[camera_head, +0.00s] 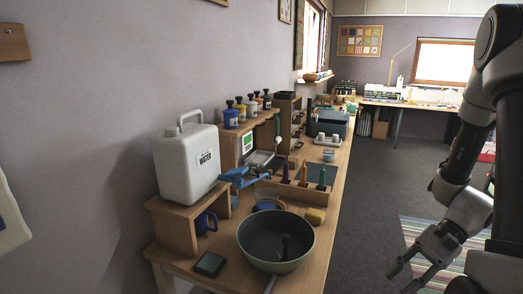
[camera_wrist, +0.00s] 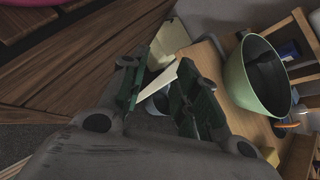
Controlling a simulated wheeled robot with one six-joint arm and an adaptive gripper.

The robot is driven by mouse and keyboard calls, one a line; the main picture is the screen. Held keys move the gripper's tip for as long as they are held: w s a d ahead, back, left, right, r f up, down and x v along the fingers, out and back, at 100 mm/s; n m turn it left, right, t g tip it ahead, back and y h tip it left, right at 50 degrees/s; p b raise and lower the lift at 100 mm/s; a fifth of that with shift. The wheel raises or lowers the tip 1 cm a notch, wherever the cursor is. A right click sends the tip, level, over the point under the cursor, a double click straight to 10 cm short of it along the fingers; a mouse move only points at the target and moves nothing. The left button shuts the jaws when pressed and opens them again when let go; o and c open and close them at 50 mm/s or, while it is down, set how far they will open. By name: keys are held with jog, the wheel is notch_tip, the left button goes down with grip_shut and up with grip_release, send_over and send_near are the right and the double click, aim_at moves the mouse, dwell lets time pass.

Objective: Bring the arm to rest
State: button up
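My arm shows at the right of the head view, bent downward. My gripper (camera_head: 403,280) hangs over the floor, to the right of the workbench (camera_head: 333,200) and apart from it. Its two fingers are spread with nothing held between them. In the wrist view the fingers of my gripper (camera_wrist: 160,75) also stand apart. A pale strip (camera_wrist: 160,83) shows in the gap behind them; I cannot tell what it belongs to.
A green pan (camera_head: 276,242) stands at the bench's near end, also seen in the wrist view (camera_wrist: 240,85). A white water jug (camera_head: 187,165) stands on a wooden stand (camera_head: 170,212). Grey floor (camera_head: 370,185) is open right of the bench, with a striped rug (camera_head: 410,228).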

jog(key=s+d+r+n+t+h, duration=0.2)
jog(key=r+n+h, duration=0.3)
jog(key=r, duration=0.6)
jog(key=s+d+r+n+t+h, duration=0.2)
jog(key=r+n+t+h, duration=0.3)
jog(key=r, duration=0.6)
jog(key=shift+r+n+t, duration=0.3)
jog(key=shift+r+n, duration=0.1)
jog(key=shift+n, duration=0.5)
jog(key=shift+w+f, duration=0.1)
jog(key=shift+w, duration=0.55)
